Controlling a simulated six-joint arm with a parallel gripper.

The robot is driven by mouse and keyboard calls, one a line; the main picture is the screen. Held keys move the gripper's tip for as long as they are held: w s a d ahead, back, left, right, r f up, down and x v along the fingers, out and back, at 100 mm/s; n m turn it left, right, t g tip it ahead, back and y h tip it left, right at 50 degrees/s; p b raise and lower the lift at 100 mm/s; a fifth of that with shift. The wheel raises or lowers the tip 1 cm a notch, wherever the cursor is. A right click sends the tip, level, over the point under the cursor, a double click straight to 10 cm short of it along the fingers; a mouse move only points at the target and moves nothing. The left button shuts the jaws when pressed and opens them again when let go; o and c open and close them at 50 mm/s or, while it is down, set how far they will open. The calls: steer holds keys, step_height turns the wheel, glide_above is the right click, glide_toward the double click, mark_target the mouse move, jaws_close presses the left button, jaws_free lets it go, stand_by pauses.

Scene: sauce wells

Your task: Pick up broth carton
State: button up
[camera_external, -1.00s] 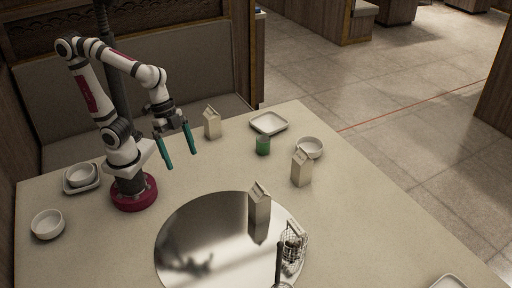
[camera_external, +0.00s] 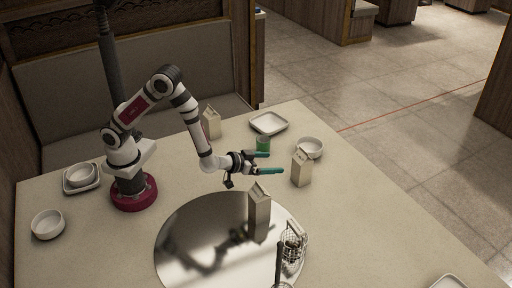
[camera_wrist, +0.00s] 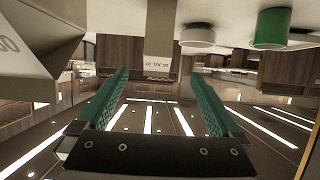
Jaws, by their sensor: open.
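Three similar beige gable-top cartons show; I cannot tell which is the broth carton. One carton (camera_external: 302,167) stands upright just beyond my fingertips. In the wrist view, which is upside down, this carton (camera_wrist: 160,30) appears between the fingers, with small print on it. A second carton (camera_external: 259,212) stands on the mirrored turntable, beside my gripper; it looms large at the left of the wrist view (camera_wrist: 38,55). A third carton (camera_external: 212,123) stands farther back. My gripper (camera_external: 275,163) is open and level, with teal fingers (camera_wrist: 160,73) and nothing visibly held between them.
A green cup (camera_external: 263,144) stands close to the far finger. A white bowl (camera_external: 310,147) is behind the nearest carton, and a square white dish (camera_external: 268,123) is farther back. A wire basket (camera_external: 294,246) stands on the turntable (camera_external: 190,250).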

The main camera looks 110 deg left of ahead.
mark_target(296, 163)
steer(key=x, duration=1)
steer(key=shift+w+a, duration=0.1)
steer(key=x, duration=0.5)
steer(key=shift+w, duration=0.1)
jaws_close()
